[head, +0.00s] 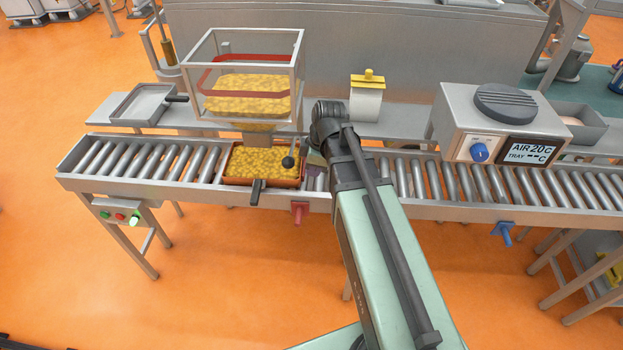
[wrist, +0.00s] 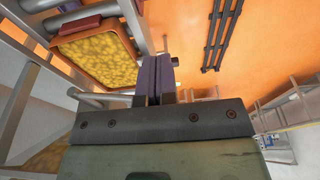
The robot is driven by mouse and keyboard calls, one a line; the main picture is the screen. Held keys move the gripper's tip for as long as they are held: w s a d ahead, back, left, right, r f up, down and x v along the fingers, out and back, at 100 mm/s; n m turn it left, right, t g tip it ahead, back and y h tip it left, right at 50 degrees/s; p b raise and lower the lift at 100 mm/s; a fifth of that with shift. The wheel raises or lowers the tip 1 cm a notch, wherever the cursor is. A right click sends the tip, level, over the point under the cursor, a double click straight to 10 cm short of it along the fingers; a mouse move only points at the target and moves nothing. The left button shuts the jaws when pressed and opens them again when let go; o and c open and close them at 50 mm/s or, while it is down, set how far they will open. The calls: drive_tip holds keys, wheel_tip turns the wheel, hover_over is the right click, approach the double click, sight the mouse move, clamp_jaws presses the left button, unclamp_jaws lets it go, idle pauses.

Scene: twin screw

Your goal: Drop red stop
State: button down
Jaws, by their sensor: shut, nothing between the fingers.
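The red stop (head: 299,211) shows as a red handle on the front rail of the roller conveyor, just right of the orange tray (head: 262,182). The tray is full of yellow pieces and sits on the rollers under the hopper. My gripper's purple fingers (head: 316,180) are mostly hidden behind my arm in the head view, over the conveyor right of the tray. In the wrist view the purple fingers (wrist: 152,75) are pressed together and empty, with the tray (wrist: 97,58) beside them. A dark red piece (wrist: 87,24) overlaps the tray there; I cannot tell whether it is the stop.
A blue stop (head: 503,232) hangs farther right below a grey cooling unit (head: 500,120). An empty metal pan (head: 143,103) stands back left. The left rollers are clear.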

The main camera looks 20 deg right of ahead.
sight(299, 218)
drive_tip(key=a+f+b, duration=0.1)
drive_tip(key=f+b, duration=0.5)
drive_tip(key=f, duration=0.1)
drive_tip(key=w+a+f+b, duration=0.1)
drive_tip(key=f+b, duration=0.6)
drive_tip(key=a+f+b, duration=0.1)
drive_tip(key=f+b, duration=0.5)
drive_tip(key=f, duration=0.1)
drive_tip(key=shift+w+a, duration=0.4)
drive_tip(key=shift+r, duration=0.1)
